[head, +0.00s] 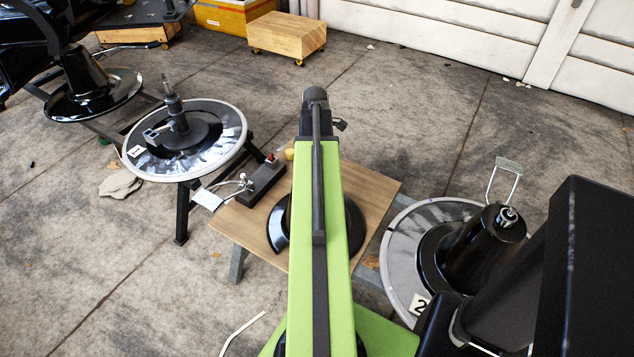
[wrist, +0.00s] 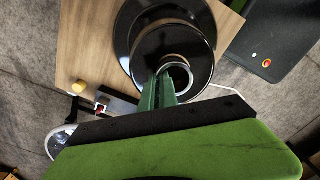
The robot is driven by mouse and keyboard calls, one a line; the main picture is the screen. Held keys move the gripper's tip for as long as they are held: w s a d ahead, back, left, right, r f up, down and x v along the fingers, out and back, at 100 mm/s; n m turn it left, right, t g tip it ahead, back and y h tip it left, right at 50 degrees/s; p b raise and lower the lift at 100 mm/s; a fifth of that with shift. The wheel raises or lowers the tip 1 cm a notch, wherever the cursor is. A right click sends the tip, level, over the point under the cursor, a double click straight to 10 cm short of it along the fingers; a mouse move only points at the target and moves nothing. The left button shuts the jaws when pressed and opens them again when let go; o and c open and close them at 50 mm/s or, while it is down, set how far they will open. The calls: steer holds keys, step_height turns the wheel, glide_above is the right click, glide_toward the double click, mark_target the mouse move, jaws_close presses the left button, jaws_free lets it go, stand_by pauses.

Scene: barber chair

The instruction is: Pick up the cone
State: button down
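A black round cone-like part (wrist: 172,45) with a wide dark base stands on a wooden tabletop, seen from above in the wrist view. A pale ring (wrist: 180,72) shows at its upper end. My gripper (wrist: 161,80) has dark green fingers that reach over this part, with their tips at or beside the ring. Whether they touch it or close on it is unclear. In the head view only the sides of a black round base (head: 279,225) show behind my green arm, and my gripper is hidden. Another black cone-shaped part (head: 478,250) stands on a grey disc at the right.
The wooden tabletop (head: 375,190) also carries a small dark device (head: 264,183) with a red button, and a yellow knob (wrist: 79,86) shows beside it. A round disc stand (head: 220,120) is at the left. Open concrete floor lies behind the table.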

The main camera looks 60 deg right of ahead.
steer(key=shift+r+p, duration=2.05)
steer(key=shift+s+d+r, duration=0.1)
steer(key=shift+d+r, duration=0.05)
steer(key=shift+r, duration=0.05)
steer(key=s+d+r+p, duration=0.6)
steer(key=s+d+p, duration=0.1)
steer(key=s, duration=0.1)
steer(key=shift+s+d+r, duration=0.15)
steer(key=shift+d+r, duration=0.15)
steer(key=shift+d, duration=0.1)
step_height(320, 180, up, 8)
steer(key=p, duration=0.7)
steer(key=shift+p, duration=0.4)
